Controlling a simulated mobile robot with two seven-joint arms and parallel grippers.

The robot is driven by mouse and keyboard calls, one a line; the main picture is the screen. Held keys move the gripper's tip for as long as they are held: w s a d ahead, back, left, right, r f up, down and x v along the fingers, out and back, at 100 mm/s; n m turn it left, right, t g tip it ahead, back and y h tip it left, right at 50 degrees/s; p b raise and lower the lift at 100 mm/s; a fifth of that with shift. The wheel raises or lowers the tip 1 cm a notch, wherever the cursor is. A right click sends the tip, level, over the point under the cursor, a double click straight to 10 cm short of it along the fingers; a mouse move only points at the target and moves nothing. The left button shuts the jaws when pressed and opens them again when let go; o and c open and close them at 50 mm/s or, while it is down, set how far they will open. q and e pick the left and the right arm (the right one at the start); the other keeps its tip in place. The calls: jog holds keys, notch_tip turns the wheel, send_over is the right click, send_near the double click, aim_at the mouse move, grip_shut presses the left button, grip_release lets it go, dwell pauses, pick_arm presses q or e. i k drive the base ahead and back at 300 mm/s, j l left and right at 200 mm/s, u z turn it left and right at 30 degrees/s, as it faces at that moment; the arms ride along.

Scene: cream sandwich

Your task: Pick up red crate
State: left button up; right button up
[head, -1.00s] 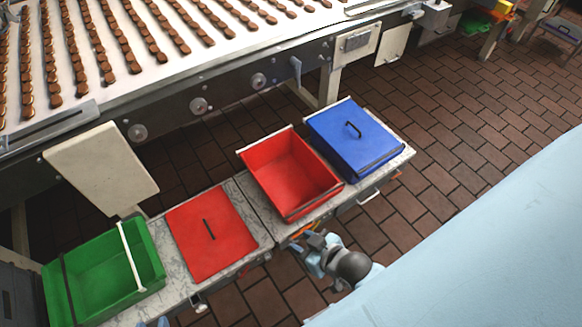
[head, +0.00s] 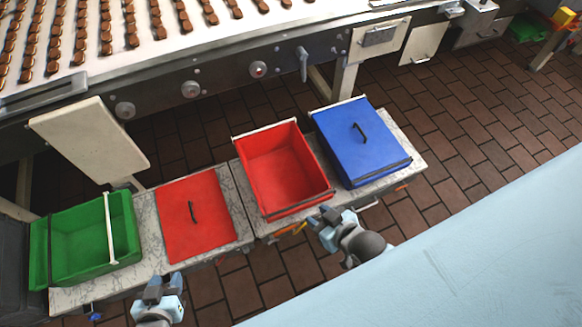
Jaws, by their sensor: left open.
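The red crate (head: 284,168) is open and empty and stands on the marble-topped bench, between a red lid and a blue lidded crate. My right gripper (head: 322,214) is at the bench's front edge, just below and right of the red crate's near rim. Its fingers are small and partly turned away, so I cannot tell if they are open. My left gripper (head: 164,284) is open and empty, in front of the bench below the red lid (head: 197,216). Neither gripper visibly holds the crate.
A green crate (head: 124,228) stands at the left end of the bench (head: 240,200). The blue crate (head: 362,143) stands close on the red crate's right. A conveyor with rows of biscuits (head: 132,25) runs behind. Tiled floor (head: 480,140) is clear on the right.

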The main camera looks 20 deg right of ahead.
aim_at(282, 170)
jog(key=l, duration=1)
jog(key=i+l, duration=0.1)
jog(key=l, duration=0.9)
